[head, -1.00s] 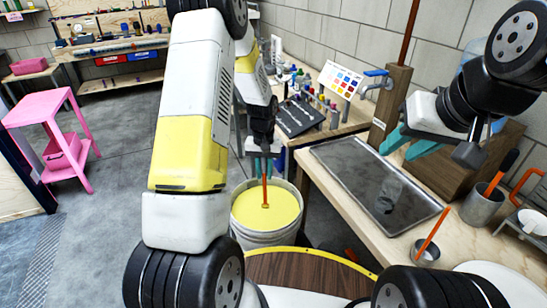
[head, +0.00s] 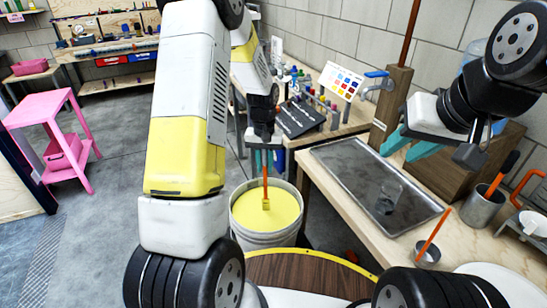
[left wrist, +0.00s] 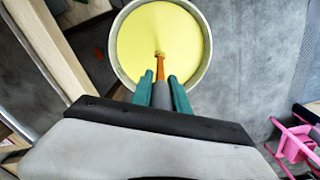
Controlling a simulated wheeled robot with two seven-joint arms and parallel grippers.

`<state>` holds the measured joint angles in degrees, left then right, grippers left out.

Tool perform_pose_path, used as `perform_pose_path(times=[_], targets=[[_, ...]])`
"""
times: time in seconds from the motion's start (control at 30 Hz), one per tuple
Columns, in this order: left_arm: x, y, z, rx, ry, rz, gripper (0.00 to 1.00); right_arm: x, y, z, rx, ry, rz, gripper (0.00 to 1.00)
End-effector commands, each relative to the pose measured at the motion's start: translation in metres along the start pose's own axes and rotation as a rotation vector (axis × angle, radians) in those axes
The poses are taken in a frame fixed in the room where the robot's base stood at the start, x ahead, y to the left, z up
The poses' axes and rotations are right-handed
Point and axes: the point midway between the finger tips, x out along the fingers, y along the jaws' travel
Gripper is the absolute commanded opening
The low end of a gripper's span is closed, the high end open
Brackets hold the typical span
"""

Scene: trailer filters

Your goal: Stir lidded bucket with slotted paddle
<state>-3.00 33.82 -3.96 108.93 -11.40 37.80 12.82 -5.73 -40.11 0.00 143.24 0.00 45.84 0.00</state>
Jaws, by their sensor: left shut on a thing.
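The bucket (head: 236,225) is a pale round pail on the floor, filled across by a flat yellow surface (head: 285,215); no separate lid shows. My left gripper (head: 264,160) is shut on the paddle (head: 265,187), an orange stick with a yellowed lower end, and holds it roughly upright over the bucket. The lower end is at or just above the yellow surface; I cannot tell whether it touches. The left wrist view shows the teal fingers (left wrist: 162,92) around a grey grip, with the orange shaft (left wrist: 160,66) beyond. My right gripper (head: 408,146) is open and empty above the bench.
A bench with a dark metal tray (head: 350,165), a small cup with an orange-handled tool (head: 427,252) and a grey canister (head: 484,207) stands right of the bucket. A pink stool (head: 50,125) is at the far left. The floor left of the bucket is clear.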

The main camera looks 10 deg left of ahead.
Motion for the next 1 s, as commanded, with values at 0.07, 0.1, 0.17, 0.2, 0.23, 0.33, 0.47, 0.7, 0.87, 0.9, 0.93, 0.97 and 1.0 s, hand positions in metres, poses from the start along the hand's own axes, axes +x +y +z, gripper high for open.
perform_pose_path(times=[0.07, 0.1, 0.17, 0.2, 0.23, 0.33, 0.47, 0.7, 0.87, 0.9, 0.93, 0.97, 1.0], targets=[[-0.008, 0.0, 0.0, 0.0, 0.002, 0.0, 0.0, 0.0, 0.0, 0.0, 0.0, 0.0, 0.0, 0.36], [-0.011, 0.0, 0.0, 0.001, 0.002, 0.0, 0.0, 0.0, 0.0, 0.0, 0.0, 0.0, 0.0, 0.36], [-0.015, 0.0, 0.0, 0.001, 0.002, 0.0, 0.0, 0.0, 0.0, 0.0, 0.0, 0.0, 0.0, 0.36], [-0.019, 0.0, -0.001, 0.001, 0.002, 0.0, 0.0, 0.0, 0.0, 0.0, 0.0, 0.0, 0.0, 0.36], [-0.021, 0.0, 0.0, 0.001, 0.002, 0.0, 0.0, 0.0, 0.0, 0.0, 0.0, 0.0, 0.0, 0.36], [-0.029, 0.0, -0.001, 0.001, 0.002, 0.0, 0.0, 0.0, 0.0, 0.0, 0.0, 0.0, 0.0, 0.36], [-0.04, 0.0, 0.0, 0.001, 0.002, 0.0, 0.0, 0.0, 0.0, 0.0, 0.0, 0.0, 0.0, 0.36], [-0.059, 0.0, -0.001, 0.001, 0.002, 0.0, 0.0, 0.0, 0.0, 0.0, 0.0, 0.0, 0.0, 0.36], [-0.066, 0.0, 0.0, 0.001, 0.001, 0.0, 0.0, 0.0, 0.0, 0.0, 0.0, 0.0, 0.0, 0.36], [-0.067, 0.0, 0.0, 0.001, 0.001, 0.0, 0.0, 0.0, 0.0, 0.0, 0.0, 0.0, 0.0, 0.36], [-0.067, 0.0, 0.0, 0.001, 0.0, 0.0, 0.0, 0.0, 0.0, 0.0, 0.0, 0.0, 0.0, 0.36], [-0.068, 0.0, 0.0, 0.001, 0.0, 0.0, 0.0, 0.0, 0.0, 0.0, 0.0, 0.0, 0.0, 0.36], [-0.068, 0.0, 0.0, 0.001, 0.0, 0.0, 0.0, 0.0, 0.0, 0.0, 0.0, 0.0, 0.0, 0.36]])
